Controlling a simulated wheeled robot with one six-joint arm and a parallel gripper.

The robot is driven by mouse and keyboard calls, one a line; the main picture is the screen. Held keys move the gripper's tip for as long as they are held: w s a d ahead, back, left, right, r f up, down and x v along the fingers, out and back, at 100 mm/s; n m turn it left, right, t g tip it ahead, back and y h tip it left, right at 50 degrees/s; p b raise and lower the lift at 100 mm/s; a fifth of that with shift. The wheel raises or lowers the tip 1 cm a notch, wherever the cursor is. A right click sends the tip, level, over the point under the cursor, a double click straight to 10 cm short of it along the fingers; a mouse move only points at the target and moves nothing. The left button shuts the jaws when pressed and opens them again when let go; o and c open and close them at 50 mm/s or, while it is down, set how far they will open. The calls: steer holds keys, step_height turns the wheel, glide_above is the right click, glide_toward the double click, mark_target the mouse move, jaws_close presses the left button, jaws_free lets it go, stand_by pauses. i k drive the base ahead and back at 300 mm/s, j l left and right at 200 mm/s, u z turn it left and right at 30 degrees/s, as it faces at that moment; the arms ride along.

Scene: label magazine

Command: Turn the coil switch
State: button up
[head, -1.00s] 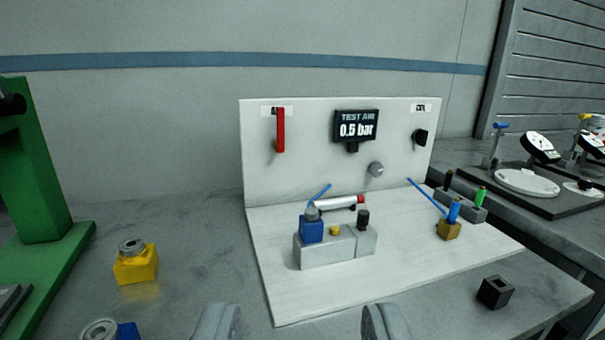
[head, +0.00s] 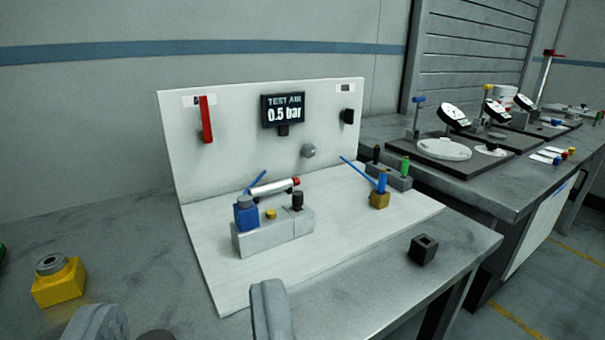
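The coil switch appears to be the small black knob (head: 347,116) at the upper right of the upright white panel (head: 230,150). A small label above it is too small to read surely. My gripper (head: 185,316) is at the bottom of the head view, its two grey fingers wide apart with nothing held between them. It is well in front of the panel, apart from the knob and to its lower left.
The panel has a red lever (head: 206,120) and a display (head: 283,110) reading 0.5 bar. A grey valve block with a blue coil (head: 246,215) stands on the white base. A black socket block (head: 423,249) and a yellow block (head: 58,284) lie on the bench.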

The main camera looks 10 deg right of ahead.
mark_target(347, 115)
steer(key=i+l, duration=0.1)
steer(key=l, duration=0.3)
steer(key=i+l, duration=0.1)
steer(key=l, duration=0.3)
steer(key=i+l, duration=0.1)
steer(key=l, duration=0.35)
steer(key=i+l, duration=0.1)
steer(key=l, duration=0.3)
